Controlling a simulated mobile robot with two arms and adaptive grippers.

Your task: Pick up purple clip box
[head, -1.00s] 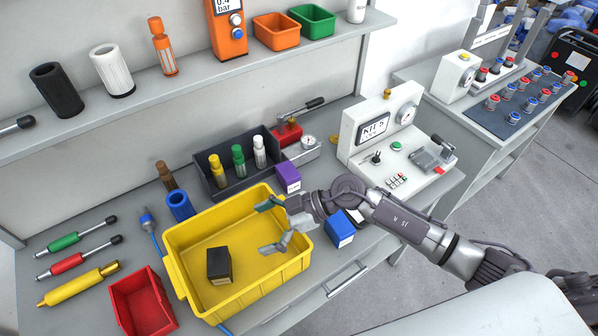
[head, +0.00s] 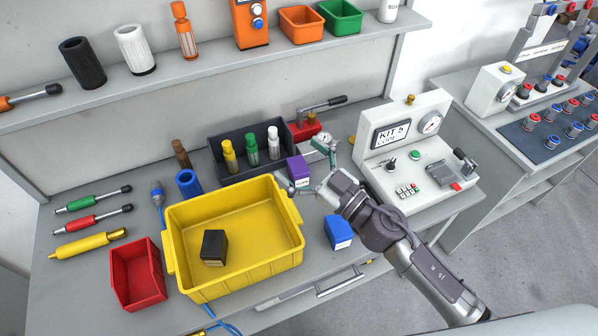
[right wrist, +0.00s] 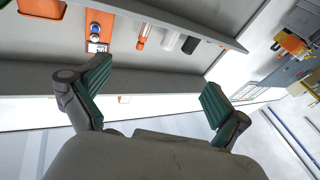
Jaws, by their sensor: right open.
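The purple box does not show in that view. My left gripper is not in view.
The yellow bin (head: 182,225) holds a black box (head: 214,247). A blue box (head: 338,232) stands below my right gripper. The dark tray (head: 222,167) holds several bottles. The white KIT 5 console (head: 440,150) stands to the right. A red bin (head: 137,275) is at the left.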

